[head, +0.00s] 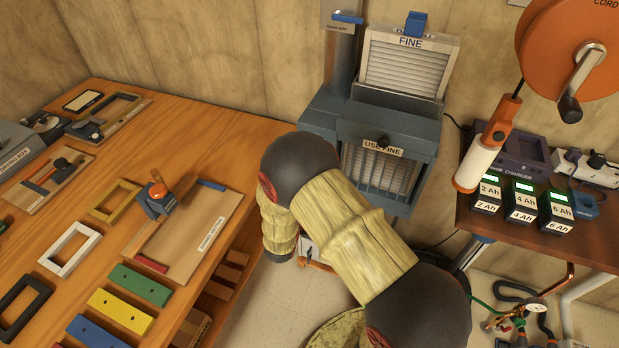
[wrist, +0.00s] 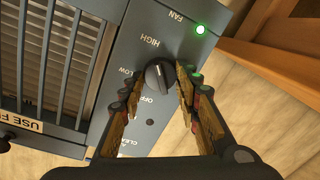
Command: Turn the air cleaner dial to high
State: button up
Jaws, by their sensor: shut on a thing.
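The air cleaner (head: 317,113) is a grey box with a louvred front, standing against the wall in the head view. Its side panel (wrist: 110,62) fills much of the wrist view, with the labels FAN, HIGH, LOW and OFF. The black dial (wrist: 157,77) sits beside these labels; I cannot tell surely which one its pointer faces. My gripper (wrist: 158,88) is shut on the dial, one finger on either side. In the head view my arm hides the gripper and dial.
A wooden bench (head: 190,140) with frames and coloured blocks lies left of the air cleaner. A charger shelf (head: 580,245) with battery packs stands to the right, below an orange cord reel (head: 560,50). Floor shows between them.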

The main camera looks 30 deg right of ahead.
jog(key=shift+f, duration=0.1)
jog(key=o, duration=1.2)
jog(key=shift+c, duration=0.2)
jog(key=shift+a, duration=0.1)
jog(key=v, duration=1.2)
